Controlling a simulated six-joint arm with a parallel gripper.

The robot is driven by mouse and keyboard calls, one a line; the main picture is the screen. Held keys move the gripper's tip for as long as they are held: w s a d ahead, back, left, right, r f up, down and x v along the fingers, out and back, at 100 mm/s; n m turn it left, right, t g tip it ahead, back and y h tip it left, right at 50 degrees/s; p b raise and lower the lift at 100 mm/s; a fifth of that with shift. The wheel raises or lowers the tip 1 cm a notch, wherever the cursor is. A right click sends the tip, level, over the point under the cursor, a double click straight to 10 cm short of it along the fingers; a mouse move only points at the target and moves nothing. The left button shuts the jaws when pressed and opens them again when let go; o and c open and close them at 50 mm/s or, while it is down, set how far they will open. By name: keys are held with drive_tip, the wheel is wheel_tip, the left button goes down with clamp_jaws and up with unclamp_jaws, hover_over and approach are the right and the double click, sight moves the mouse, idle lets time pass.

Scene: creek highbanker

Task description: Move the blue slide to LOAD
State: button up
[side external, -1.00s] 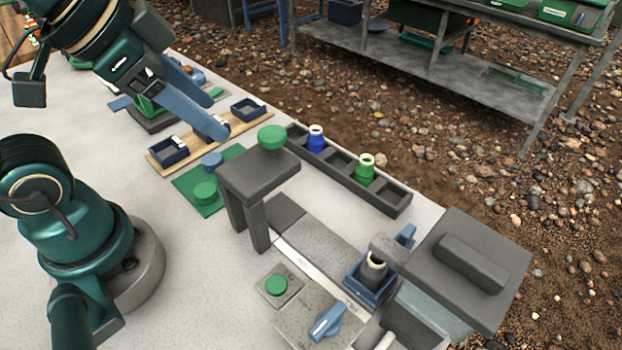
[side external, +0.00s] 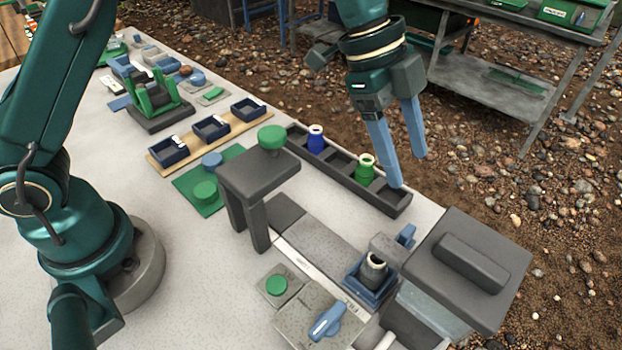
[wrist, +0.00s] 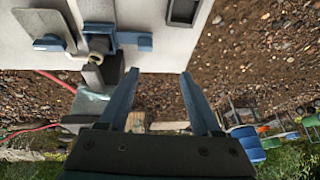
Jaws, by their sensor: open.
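The blue slide (side external: 362,284) is a square blue carriage with a dark, pale-rimmed cup standing in it. It sits at the right end of a grey track (side external: 325,240), beside a dark grey housing. Its blue handle (side external: 405,236) sticks out on the far side; the handle also shows in the wrist view (wrist: 137,40). Small labels lie along the track's near edge, too small to read surely. My gripper (side external: 408,170) is open and empty, fingers pointing down, above and beyond the slide near the rack's right end. In the wrist view my gripper (wrist: 160,76) holds nothing.
A dark rack (side external: 335,160) holds a blue and a green bottle. A grey arch with a green knob (side external: 272,137) stands over the track's left end. A dark housing (side external: 465,265) rises right of the slide. A blue lever (side external: 327,320) is in front.

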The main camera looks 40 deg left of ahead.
sight(408, 229)
drive_tip(key=shift+g, duration=0.7)
drive_tip(key=x, duration=0.3)
drive_tip(key=s+x, duration=0.1)
drive_tip(key=x, duration=0.5)
drive_tip(key=shift+s+a+f, duration=0.2)
drive_tip(key=shift+s, duration=0.05)
drive_tip(key=shift+d+f, duration=0.3)
drive_tip(key=shift+f, duration=0.3)
clamp_jaws()
